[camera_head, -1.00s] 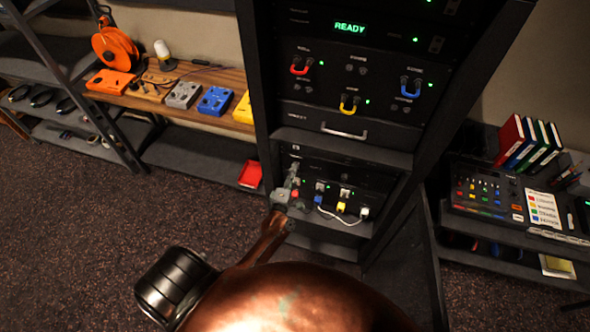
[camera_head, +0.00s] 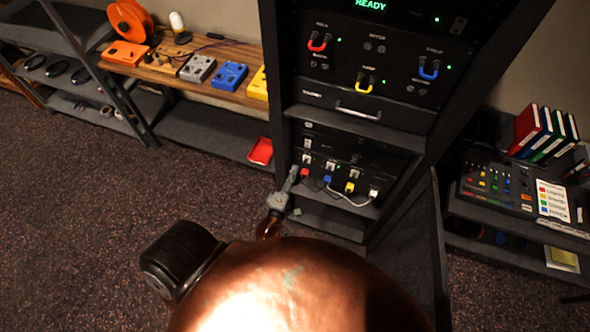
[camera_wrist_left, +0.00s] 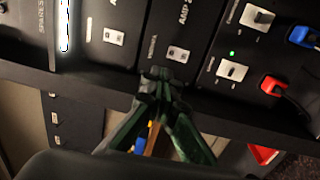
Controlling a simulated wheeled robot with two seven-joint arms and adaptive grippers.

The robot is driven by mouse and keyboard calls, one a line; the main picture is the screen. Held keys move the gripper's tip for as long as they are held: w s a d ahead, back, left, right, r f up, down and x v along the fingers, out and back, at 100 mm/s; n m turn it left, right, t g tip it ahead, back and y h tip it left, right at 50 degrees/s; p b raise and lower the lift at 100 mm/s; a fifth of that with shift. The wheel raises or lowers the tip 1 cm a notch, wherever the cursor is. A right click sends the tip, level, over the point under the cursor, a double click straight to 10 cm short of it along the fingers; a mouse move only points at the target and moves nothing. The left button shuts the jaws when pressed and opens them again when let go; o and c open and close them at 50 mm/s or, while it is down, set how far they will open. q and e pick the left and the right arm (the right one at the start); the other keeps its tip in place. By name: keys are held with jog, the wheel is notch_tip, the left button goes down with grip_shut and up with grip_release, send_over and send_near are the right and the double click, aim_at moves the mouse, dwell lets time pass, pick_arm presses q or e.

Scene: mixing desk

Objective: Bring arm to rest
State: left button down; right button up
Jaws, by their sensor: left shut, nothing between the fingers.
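My left arm (camera_head: 285,290), copper-coloured, reaches up from the bottom of the head view. Its left gripper (camera_head: 291,172) is shut and empty in front of the left edge of the rack's lower bay. In the left wrist view the closed fingertips (camera_wrist_left: 160,74) are in front of the dark panel, with nothing between them. I cannot tell whether they touch it. The red plug (camera_head: 305,173) sits in the panel just right of the gripper and also shows in the wrist view (camera_wrist_left: 272,86). My right gripper is not in view.
The rack (camera_head: 280,90) holds blue (camera_head: 327,180), yellow (camera_head: 350,187) and white (camera_head: 374,193) plugs in its lower bay. A bench with coloured boxes (camera_head: 229,76) stands left. A mixing desk (camera_head: 485,190) stands right. Floor (camera_head: 70,210) at left is clear.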

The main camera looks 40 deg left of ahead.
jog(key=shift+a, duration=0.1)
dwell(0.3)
